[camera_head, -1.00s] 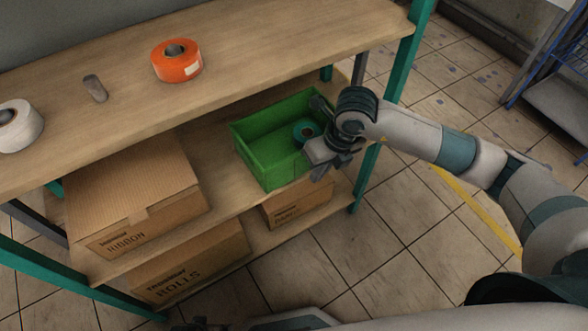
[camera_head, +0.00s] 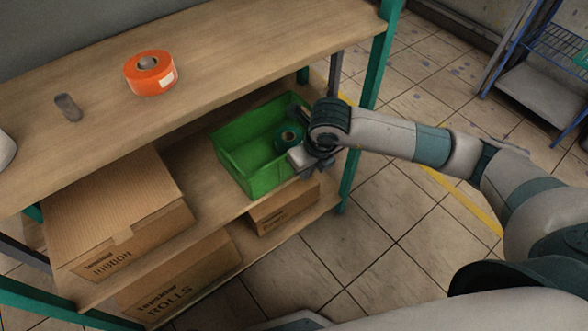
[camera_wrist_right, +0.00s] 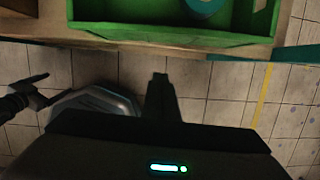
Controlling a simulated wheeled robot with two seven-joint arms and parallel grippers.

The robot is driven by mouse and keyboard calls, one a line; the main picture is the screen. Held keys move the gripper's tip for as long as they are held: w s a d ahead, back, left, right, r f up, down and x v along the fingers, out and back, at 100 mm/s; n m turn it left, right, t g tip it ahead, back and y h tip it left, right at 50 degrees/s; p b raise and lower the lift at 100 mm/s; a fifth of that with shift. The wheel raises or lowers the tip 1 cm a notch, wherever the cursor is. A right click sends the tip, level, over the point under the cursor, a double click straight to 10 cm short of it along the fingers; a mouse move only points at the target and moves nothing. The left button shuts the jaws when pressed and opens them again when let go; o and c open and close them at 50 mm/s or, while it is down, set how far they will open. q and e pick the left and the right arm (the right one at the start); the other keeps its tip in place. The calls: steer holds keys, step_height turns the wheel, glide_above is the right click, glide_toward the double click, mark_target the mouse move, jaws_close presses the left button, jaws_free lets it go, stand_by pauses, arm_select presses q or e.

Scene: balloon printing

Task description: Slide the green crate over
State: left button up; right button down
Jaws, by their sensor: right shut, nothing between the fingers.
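The green crate (camera_head: 245,178) stands on the lower shelf (camera_head: 215,200), right of a large cardboard box. A teal roll (camera_head: 289,138) lies inside it. My right gripper (camera_head: 302,160) is at the crate's right end, by its near right corner. In the right wrist view the crate's near wall (camera_wrist_right: 160,36) runs across the top. The shut, empty fingers (camera_wrist_right: 160,78) point toward it, with a visible gap in the picture; I cannot tell contact. A dark forked part, seemingly my left gripper (camera_wrist_right: 35,95), shows at the left edge of that view; its opening is unclear.
The ribbon box (camera_head: 120,210) leaves bare shelf between it and the crate. Boxes (camera_head: 285,208) sit below. The upper shelf (camera_head: 230,55) overhangs, carrying an orange roll (camera_head: 150,80) and a grey cylinder (camera_head: 68,107). A green post (camera_head: 350,180) stands right of the crate.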

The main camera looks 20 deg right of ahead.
mark_target(271, 152)
arm_select(q)
steer(key=shift+s+a+f+p, duration=0.1)
steer(key=shift+s+f+p, duration=0.15)
steer(key=shift+f, duration=0.45)
steer(key=shift+s+a+f+p, duration=0.1)
steer(key=shift+s+f+p, duration=0.15)
steer(key=shift+f, duration=0.4)
arm_select(e)
steer(key=w+a+f, duration=0.1)
steer(key=w+f, duration=0.4)
steer(key=f, duration=0.1)
steer(key=shift+w+a+f, duration=0.2)
steer(key=shift+a+f, duration=0.05)
steer(key=shift+a, duration=0.1)
